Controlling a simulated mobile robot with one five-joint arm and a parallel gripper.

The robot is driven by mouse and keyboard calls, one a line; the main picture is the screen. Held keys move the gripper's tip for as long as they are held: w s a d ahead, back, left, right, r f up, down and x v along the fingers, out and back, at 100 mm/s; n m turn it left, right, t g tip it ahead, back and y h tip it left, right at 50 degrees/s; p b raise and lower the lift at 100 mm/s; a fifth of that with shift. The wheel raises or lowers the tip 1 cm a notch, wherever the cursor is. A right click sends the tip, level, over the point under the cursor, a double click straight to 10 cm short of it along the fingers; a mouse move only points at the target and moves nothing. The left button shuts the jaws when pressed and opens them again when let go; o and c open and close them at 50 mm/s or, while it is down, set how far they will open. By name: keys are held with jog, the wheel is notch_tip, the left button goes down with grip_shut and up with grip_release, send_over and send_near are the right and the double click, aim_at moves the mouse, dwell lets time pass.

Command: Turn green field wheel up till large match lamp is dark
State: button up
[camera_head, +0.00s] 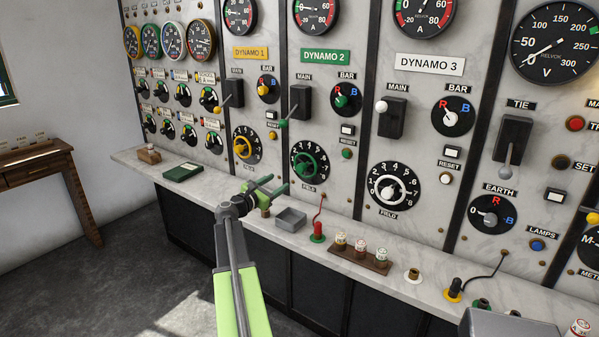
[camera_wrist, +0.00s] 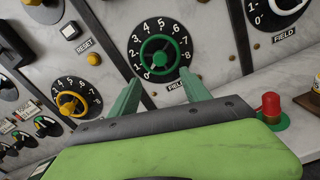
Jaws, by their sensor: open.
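The green field wheel (camera_head: 308,160) is on a black numbered dial of the DYNAMO 2 (camera_head: 325,57) panel; it also shows in the wrist view (camera_wrist: 159,57), upper middle. Its exact setting is hard to read. My gripper (camera_head: 276,184) is open and empty, in front of and a little below the wheel, its two green fingers (camera_wrist: 160,88) pointing at the board. In the wrist view the fingertips lie either side of the dial's lower part, apart from the wheel. No lamp is labelled as match; small white square lamps show above RESET, one on the DYNAMO 2 panel (camera_head: 348,130).
A yellow field wheel (camera_head: 243,148) is to the left and a white one (camera_head: 388,188) to the right. On the marble ledge below stand a grey tray (camera_head: 291,219), a red plug (camera_head: 318,231) with a cord, and a rack of fuses (camera_head: 360,258). A dark green book (camera_head: 183,172) lies left.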

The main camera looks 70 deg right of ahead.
aim_at(300, 169)
jog(key=x, duration=1.5)
jog(key=shift+a, duration=0.1)
grip_shut()
